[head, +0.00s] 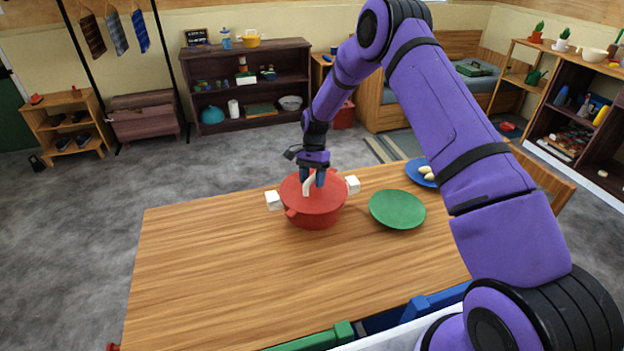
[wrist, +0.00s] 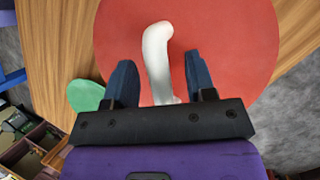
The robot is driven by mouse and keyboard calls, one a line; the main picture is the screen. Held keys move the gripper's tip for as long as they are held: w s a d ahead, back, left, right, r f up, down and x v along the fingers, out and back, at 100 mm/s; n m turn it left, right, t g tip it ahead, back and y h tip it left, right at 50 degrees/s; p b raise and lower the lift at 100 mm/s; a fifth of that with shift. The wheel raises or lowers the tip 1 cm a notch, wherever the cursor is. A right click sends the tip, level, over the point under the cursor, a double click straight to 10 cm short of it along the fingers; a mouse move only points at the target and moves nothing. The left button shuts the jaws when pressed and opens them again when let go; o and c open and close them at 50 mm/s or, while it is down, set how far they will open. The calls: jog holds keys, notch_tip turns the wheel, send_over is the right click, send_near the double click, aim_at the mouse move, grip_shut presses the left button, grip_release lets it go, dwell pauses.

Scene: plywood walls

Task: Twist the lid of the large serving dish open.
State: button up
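The large serving dish (head: 318,222) is a red pot on the wooden table, with white grips at its left and right sides. Its round red lid (head: 330,201) sits on top and also fills much of the wrist view (wrist: 235,45). The lid's white curved handle (head: 307,187) rises from its middle. My gripper (head: 313,182) points down over the lid. In the wrist view, its two dark blue fingers (wrist: 160,62) stand on either side of the white handle (wrist: 157,50), with gaps on both sides. The gripper is open around the handle. The handle's near end is partly hidden by the gripper body.
A green plate (head: 397,209) lies right of the dish. A blue plate (head: 418,172) with pale food is behind it. The wooden table (head: 210,270) is clear at left and front. Green and blue bins (head: 320,338) stand at the near edge.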

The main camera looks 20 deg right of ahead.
jog(key=v, duration=1)
jog(key=s+d+r+n+t, duration=0.1)
jog(key=s+r+n+t, duration=0.1)
jog(key=s+r, duration=0.6)
jog(key=s+d+r+n+t+h, duration=0.1)
jog(key=s+r, duration=0.3)
jog(key=r, duration=0.8)
jog(key=s+d+r+n+t, duration=0.1)
jog(key=s+r+n+t, duration=0.1)
jog(key=s+r, duration=0.55)
jog(key=s+d+r+n+t, duration=0.1)
jog(key=s+r+n+t, duration=0.1)
jog(key=s, duration=1.1)
jog(key=s+d+r+n+t+h, duration=0.1)
jog(key=s+r+n+t, duration=0.2)
jog(key=s, duration=1.1)
jog(key=shift+r, duration=0.25)
